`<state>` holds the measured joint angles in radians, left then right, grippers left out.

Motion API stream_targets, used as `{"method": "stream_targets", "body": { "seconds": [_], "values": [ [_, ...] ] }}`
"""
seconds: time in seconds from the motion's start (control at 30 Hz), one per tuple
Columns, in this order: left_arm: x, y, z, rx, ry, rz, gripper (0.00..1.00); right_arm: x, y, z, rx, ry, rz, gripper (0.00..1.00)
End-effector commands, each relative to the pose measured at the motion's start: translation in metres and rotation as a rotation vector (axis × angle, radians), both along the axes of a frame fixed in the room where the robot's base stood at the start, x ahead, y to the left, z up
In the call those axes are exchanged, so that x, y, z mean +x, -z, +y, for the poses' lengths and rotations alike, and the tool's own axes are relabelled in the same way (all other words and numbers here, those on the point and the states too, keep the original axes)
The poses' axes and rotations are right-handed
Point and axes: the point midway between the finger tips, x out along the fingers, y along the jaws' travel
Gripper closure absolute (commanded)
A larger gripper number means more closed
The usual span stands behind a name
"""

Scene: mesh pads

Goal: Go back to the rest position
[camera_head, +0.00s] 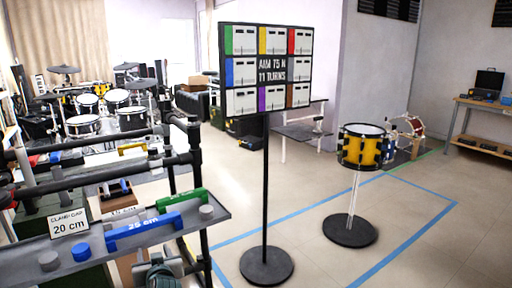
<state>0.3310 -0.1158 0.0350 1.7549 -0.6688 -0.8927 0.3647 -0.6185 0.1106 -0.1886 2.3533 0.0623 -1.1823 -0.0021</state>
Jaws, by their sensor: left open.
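My left gripper is hard to tell apart from the black tubes of the rack (100,174) at the left, so I cannot place its fingertips. I see nothing held. My right gripper does not show. On the grey shelf (80,254) of that rack lie a blue bar (143,231) marked 25 cm, a green bar (181,199) and round grey and blue knobs. A card (69,224) there reads 20 cm.
A sign board (266,68) stands on a black pole with a round base (266,265). A yellow drum (363,148) stands right of it. Drum kits (83,124) are behind the rack. Blue tape (411,245) marks open floor at the right. A wooden bench (480,147) is far right.

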Motion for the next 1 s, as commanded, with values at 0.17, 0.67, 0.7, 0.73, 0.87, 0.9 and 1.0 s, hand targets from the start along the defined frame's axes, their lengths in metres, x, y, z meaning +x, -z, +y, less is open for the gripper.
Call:
{"method": "stream_targets", "body": {
  "seconds": [0.17,0.67,0.7,0.73,0.87,0.9,1.0],
  "values": [
    [-0.066,0.072,-0.013,-0.023,0.078,0.129,0.49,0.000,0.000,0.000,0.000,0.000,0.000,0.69],
    [-0.288,0.205,-0.084,-0.138,0.385,0.499,0.49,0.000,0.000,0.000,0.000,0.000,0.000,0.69],
    [-0.305,0.210,-0.090,-0.151,0.410,0.524,0.49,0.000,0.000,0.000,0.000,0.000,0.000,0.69],
    [-0.317,0.212,-0.095,-0.159,0.426,0.541,0.49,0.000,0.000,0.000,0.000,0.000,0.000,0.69],
    [-0.356,0.220,-0.110,-0.186,0.487,0.596,0.49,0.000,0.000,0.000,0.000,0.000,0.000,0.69],
    [-0.367,0.222,-0.114,-0.194,0.503,0.612,0.49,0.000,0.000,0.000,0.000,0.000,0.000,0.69],
    [-0.389,0.224,-0.122,-0.212,0.537,0.641,0.49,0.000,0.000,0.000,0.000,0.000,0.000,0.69]
  ]
}}
